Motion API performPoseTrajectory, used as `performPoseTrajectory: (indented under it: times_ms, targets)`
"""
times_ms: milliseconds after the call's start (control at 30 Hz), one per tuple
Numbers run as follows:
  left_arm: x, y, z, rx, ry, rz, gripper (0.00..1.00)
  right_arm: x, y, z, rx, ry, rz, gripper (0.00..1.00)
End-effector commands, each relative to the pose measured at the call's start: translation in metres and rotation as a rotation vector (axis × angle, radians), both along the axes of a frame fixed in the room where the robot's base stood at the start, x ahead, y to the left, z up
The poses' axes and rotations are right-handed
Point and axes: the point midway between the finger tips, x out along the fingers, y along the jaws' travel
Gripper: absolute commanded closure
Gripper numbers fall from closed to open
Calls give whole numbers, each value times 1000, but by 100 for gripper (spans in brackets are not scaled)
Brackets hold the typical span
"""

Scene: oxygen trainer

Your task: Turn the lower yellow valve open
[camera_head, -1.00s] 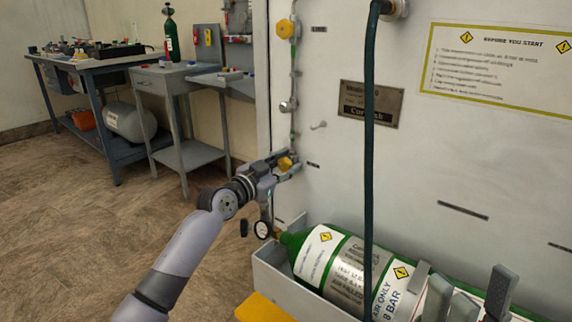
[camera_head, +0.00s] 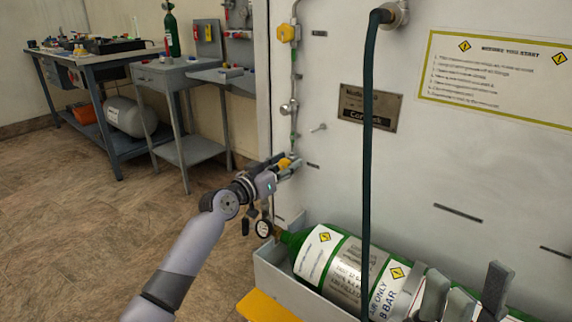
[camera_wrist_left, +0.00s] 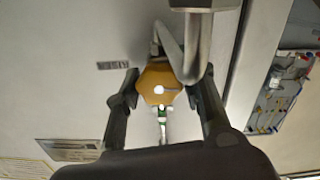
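The lower yellow valve (camera_head: 284,163) sits on the thin vertical pipe on the pale panel, partly covered by my left gripper. In the left wrist view it is a yellow-orange six-sided knob (camera_wrist_left: 157,84) with a pale centre. My left gripper (camera_head: 287,166) reaches it from the left. Its two fingers (camera_wrist_left: 162,93) stand on either side of the knob, spread apart, with a small gap visible on the right; contact on the left is unclear. My right gripper (camera_head: 468,285) shows at the bottom right, fingers apart, in front of the green cylinder.
An upper yellow valve (camera_head: 287,33) is higher on the same pipe. A dark hose (camera_head: 367,150) hangs before the panel. A green cylinder (camera_head: 300,240) lies in a grey trough (camera_head: 268,275), with a gauge (camera_head: 264,228) at its neck. Benches stand behind left.

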Motion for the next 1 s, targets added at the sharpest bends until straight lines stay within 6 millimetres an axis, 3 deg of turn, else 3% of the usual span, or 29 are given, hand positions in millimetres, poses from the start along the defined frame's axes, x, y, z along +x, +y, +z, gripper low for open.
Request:
performPoseTrajectory:
  times_ms: [200,567,767,1000]
  targets:
    - [0,0,0,2,-1,0,48,0,0,2,-1,-8,1,60]
    - [-2,3,0,3,-2,1,48,-1,0,1,-1,-3,0,60]
    - [-21,17,-1,3,-2,1,48,-1,0,1,0,-2,0,60]
    - [-59,45,-1,4,-2,3,48,0,0,1,0,-2,0,60]
